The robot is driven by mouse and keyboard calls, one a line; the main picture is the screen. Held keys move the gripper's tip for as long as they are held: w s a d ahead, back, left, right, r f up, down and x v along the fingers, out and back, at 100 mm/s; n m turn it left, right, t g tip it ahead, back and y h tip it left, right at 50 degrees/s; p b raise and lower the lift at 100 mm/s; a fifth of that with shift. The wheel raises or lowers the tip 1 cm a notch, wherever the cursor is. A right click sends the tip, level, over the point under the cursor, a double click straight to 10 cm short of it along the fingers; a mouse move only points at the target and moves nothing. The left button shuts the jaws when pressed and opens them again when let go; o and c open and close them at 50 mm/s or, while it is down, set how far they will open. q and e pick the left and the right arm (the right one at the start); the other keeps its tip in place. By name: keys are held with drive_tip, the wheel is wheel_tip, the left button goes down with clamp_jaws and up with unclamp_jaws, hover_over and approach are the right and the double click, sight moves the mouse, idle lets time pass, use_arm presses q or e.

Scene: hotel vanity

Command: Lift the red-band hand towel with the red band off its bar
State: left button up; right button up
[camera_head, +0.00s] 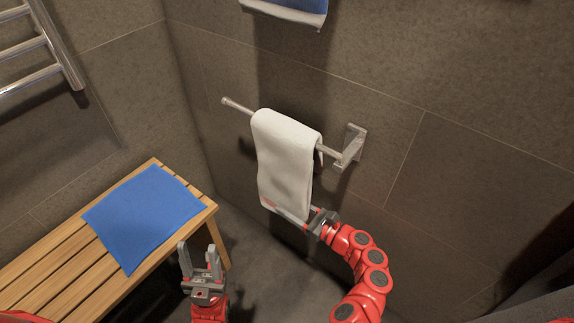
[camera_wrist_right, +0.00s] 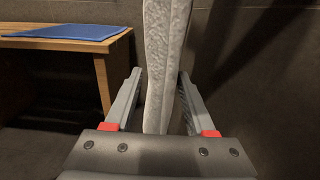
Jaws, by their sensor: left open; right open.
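The white hand towel (camera_head: 284,160) hangs draped over a metal bar (camera_head: 238,107) on the tiled wall. A bit of its red band (camera_head: 268,204) shows near its lower edge. My right gripper (camera_head: 312,216) is at the towel's lower right corner. In the right wrist view the towel (camera_wrist_right: 157,70) hangs edge-on between the two open fingers of the right gripper (camera_wrist_right: 157,92), with a small gap visible on the right. My left gripper (camera_head: 199,255) is open and empty, pointing up, to the left of and below the towel, in front of the bench.
A wooden bench (camera_head: 60,252) with a flat blue towel (camera_head: 146,214) stands at the left; both show in the right wrist view. The bar's wall bracket (camera_head: 350,148) is right of the towel. A blue-and-white towel (camera_head: 292,10) hangs above. A metal rack (camera_head: 40,50) is at upper left.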

clamp_jaws()
idle(0.6)
